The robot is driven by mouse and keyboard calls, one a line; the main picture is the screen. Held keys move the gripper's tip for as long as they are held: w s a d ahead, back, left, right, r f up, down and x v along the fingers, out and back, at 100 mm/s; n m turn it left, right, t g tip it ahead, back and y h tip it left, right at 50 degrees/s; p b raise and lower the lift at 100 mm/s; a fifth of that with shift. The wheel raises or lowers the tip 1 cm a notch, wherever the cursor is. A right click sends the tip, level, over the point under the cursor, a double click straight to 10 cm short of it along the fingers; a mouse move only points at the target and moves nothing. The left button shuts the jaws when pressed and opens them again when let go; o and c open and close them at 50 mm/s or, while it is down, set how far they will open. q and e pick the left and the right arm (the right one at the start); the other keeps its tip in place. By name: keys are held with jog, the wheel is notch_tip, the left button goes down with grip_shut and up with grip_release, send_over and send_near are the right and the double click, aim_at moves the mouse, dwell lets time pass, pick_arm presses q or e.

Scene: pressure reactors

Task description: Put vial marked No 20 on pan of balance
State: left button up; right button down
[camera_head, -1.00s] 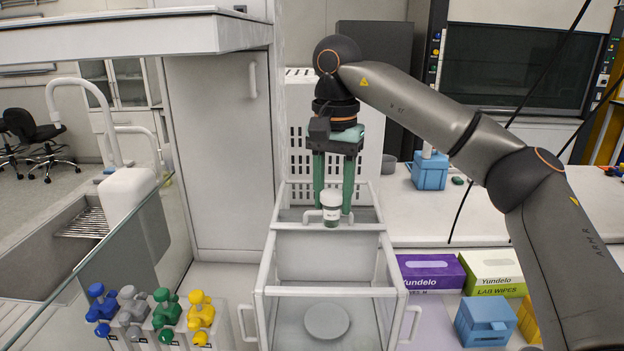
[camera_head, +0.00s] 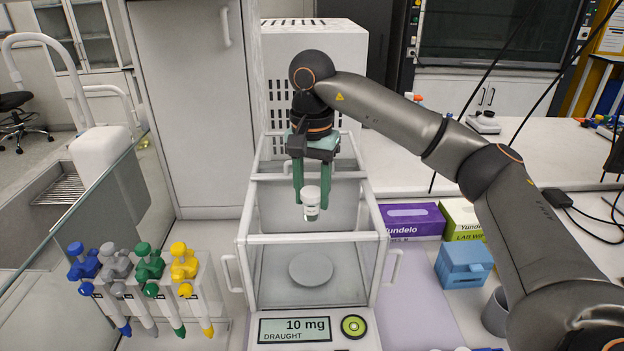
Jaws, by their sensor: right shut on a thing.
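A small vial (camera_head: 311,207) with a white cap and a white label hangs upright between the green fingers of my right gripper (camera_head: 313,195). The gripper is shut on it. The label is too small to read. The vial is at the open top of the balance's glass draught shield (camera_head: 247,245), above and apart from the pan. The round grey pan (camera_head: 311,270) is bare inside the shield. The balance display (camera_head: 295,329) reads 10 mg and DRAUGHT. My left gripper is not in view.
Several pipettes with blue, grey, green and yellow tops (camera_head: 148,262) stand left of the balance. A purple box (camera_head: 411,220), a wipes box (camera_head: 462,218) and a blue container (camera_head: 463,264) stand to the right. A tall white cabinet (camera_head: 196,110) is behind left.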

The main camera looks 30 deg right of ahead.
notch_tip(320, 180, down, 12)
jog(key=b, duration=0.9)
jog(key=shift+r, duration=0.25)
jog(key=shift+f+b, duration=0.35)
jog(key=shift+f, duration=0.5)
jog(key=shift+f, duration=0.2)
jog(key=c, duration=0.8)
grip_release()
jog(key=o, duration=0.5)
jog(key=shift+c, duration=0.2)
